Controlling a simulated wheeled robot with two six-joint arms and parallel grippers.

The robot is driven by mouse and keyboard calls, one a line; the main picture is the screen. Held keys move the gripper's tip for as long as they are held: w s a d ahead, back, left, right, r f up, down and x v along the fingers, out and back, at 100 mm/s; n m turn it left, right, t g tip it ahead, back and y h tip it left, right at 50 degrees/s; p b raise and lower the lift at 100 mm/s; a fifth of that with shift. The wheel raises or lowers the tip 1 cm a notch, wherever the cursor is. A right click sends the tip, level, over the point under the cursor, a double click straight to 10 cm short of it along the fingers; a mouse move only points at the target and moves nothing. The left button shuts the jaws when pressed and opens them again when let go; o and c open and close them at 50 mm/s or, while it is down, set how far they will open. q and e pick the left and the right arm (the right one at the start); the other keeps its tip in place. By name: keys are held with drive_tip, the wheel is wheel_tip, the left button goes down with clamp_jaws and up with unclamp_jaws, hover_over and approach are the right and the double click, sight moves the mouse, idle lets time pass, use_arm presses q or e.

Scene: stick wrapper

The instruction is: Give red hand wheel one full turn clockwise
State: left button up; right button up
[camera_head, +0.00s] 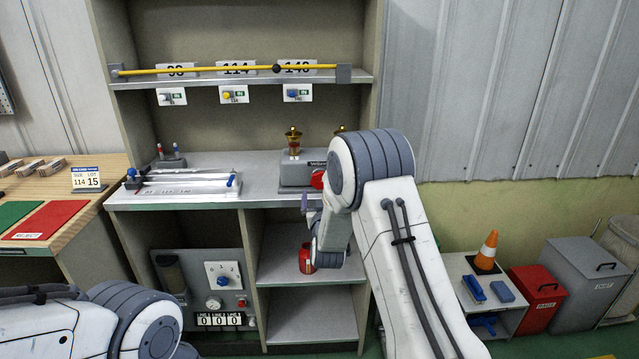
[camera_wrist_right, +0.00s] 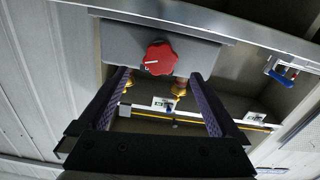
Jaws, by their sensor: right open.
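The red hand wheel (camera_head: 317,180) is on the front of a grey box (camera_head: 293,174) on the counter, largely hidden behind my right arm in the head view. In the right wrist view the wheel (camera_wrist_right: 160,58) shows whole, with a white mark at its left side. That view is turned, with the counter edge at the top. My right gripper (camera_wrist_right: 158,76) is open and empty, its two fingers pointing toward the box on either side of the wheel's position in the picture. I cannot tell the remaining distance; no contact shows. My left gripper is out of view.
Brass fittings (camera_head: 293,139) stand on top of the box. A white tray with rods (camera_head: 188,183) lies to its left on the counter. A red can (camera_head: 306,258) stands on the shelf below. A yellow bar (camera_head: 215,69) crosses the upper shelf.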

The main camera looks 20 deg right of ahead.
sight(320, 182)
drive_tip(key=p+x, duration=0.1)
drive_tip(key=x, duration=0.7)
drive_tip(key=shift+w, duration=0.25)
